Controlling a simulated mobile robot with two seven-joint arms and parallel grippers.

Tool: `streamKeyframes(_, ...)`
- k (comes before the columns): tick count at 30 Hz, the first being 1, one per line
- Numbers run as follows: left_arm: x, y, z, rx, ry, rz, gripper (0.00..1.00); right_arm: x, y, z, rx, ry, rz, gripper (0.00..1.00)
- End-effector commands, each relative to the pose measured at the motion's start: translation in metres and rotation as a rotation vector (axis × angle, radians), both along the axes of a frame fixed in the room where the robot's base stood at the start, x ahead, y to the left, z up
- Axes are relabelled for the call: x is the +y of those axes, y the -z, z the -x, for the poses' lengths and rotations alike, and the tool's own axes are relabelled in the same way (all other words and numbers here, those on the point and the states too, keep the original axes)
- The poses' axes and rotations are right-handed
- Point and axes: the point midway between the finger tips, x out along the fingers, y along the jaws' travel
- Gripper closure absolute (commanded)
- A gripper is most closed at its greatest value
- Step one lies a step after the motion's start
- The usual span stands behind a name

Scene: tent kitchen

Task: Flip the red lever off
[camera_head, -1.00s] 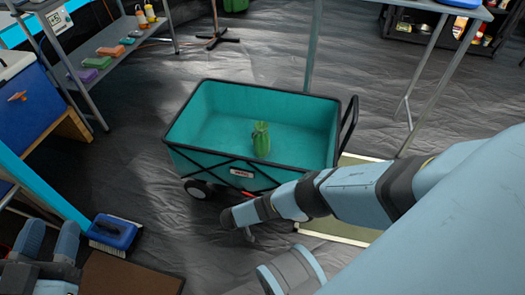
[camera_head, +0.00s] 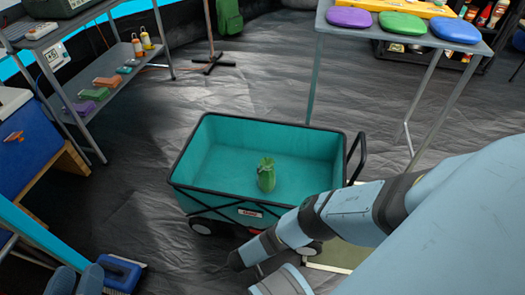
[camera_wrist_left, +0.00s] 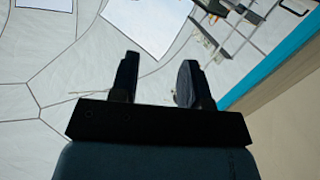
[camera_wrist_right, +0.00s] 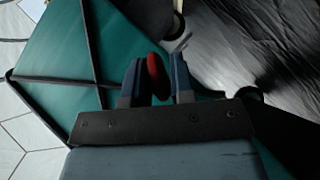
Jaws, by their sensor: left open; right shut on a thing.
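The red lever (camera_wrist_right: 155,78) shows in the right wrist view as a rounded red piece between the fingers of my right gripper (camera_wrist_right: 158,62), which is shut on it. The teal wagon (camera_wrist_right: 65,60) is close beside it there. Much of the lever is hidden by the fingers, so I cannot tell its position. In the head view no red lever shows, and my right arm lies at the wagon's near right corner. My left gripper (camera_head: 75,274) is at the bottom left; in the left wrist view (camera_wrist_left: 158,66) its fingers are apart and empty.
The wagon (camera_head: 215,205) holds a green vegetable-like thing (camera_head: 266,175). A blue-handled brush (camera_head: 121,271) lies near my left gripper. Shelves (camera_head: 115,90) stand at the left. Floor left of the wagon is clear.

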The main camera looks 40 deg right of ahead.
Motion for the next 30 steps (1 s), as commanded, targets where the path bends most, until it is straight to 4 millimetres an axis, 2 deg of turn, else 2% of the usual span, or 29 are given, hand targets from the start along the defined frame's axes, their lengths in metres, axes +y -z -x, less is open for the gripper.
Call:
streamKeyframes(1,-0.001,-0.002,0.002,0.017,0.001,0.010,0.57,-0.001,-0.010,-0.001,0.020,-0.001,0.034,1.00)
streamKeyframes(9,-0.003,-0.001,0.005,0.052,0.003,0.031,0.57,-0.001,-0.030,0.000,0.051,-0.002,0.064,1.00)
streamKeyframes(21,-0.005,-0.001,0.008,0.076,0.004,0.045,0.57,0.004,-0.046,-0.004,0.052,-0.001,0.062,1.00)
streamKeyframes(30,-0.005,-0.001,0.009,0.075,0.000,0.050,0.57,0.006,-0.048,-0.004,0.054,0.000,0.061,1.00)
